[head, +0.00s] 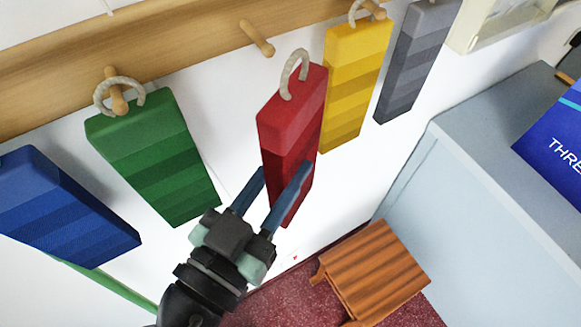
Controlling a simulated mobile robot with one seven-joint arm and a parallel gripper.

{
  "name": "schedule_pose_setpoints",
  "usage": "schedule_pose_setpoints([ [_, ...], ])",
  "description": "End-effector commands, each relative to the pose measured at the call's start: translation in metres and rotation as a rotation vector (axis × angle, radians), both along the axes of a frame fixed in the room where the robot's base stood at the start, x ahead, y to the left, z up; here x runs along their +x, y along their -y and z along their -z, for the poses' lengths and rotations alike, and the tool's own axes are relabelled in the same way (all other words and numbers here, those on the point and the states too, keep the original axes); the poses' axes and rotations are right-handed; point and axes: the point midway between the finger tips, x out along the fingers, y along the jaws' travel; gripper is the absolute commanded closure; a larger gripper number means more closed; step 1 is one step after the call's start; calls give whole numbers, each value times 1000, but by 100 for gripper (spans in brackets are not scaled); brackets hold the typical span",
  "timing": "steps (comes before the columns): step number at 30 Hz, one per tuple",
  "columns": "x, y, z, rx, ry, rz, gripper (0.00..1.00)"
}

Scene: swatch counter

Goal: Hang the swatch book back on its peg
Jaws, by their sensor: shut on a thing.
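The red swatch book (290,115) is held upright, slightly tilted, in front of the white wall, with a pale rope loop (294,72) at its top. My gripper (278,177) is shut on its lower part, one blue finger on each side. A bare wooden peg (257,38) sticks out of the wooden rail (180,50), above and to the left of the red book's loop. The loop is apart from the peg in the picture; its depth relative to the peg is hard to tell.
A green swatch book (152,155) hangs on a peg to the left, with a blue one (65,210) beyond. Yellow (355,85) and grey (415,60) books hang close on the right. A grey-blue cabinet (480,200) and wooden stool (375,270) stand lower right.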

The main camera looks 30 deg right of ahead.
Motion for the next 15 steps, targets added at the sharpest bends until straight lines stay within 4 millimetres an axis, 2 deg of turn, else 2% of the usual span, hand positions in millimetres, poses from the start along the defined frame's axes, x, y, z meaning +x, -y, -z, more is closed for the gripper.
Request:
schedule_pose_setpoints([
  [15,31,-1,1,-1,2,2,100],
])
